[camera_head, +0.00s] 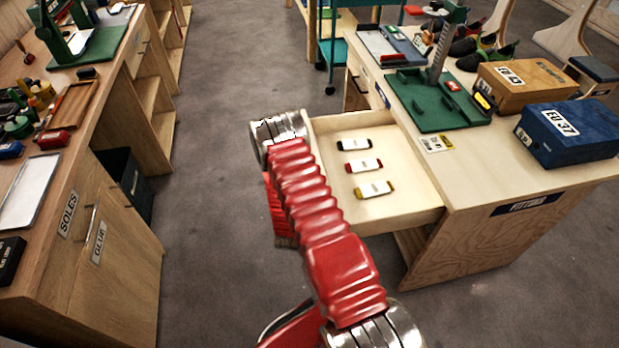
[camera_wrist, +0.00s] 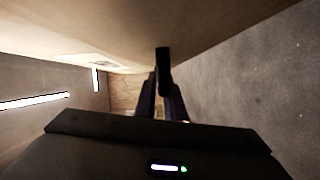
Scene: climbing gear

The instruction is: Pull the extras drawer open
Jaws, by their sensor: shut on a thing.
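The pale wooden drawer (camera_head: 410,185) stands pulled out from the left side of the fitting bench (camera_head: 480,185). Three small items lie inside: one black (camera_head: 354,145), one red (camera_head: 363,165) and one yellow (camera_head: 373,189). My red arm covers the drawer's front in the head view, so its handle and my gripper are hidden there. In the wrist view my gripper (camera_wrist: 166,88) is shut on a dark handle (camera_wrist: 164,62) at the wooden front panel (camera_wrist: 215,25). A pale label (camera_wrist: 95,62) on the panel is too slanted to read.
On the bench are a green measuring device (camera_head: 425,100), a brown shoe box (camera_head: 525,90) and a blue shoe box (camera_head: 570,135). A workbench with cupboards (camera_head: 100,225) runs along the left. Grey carpet (camera_head: 220,90) between the benches is clear.

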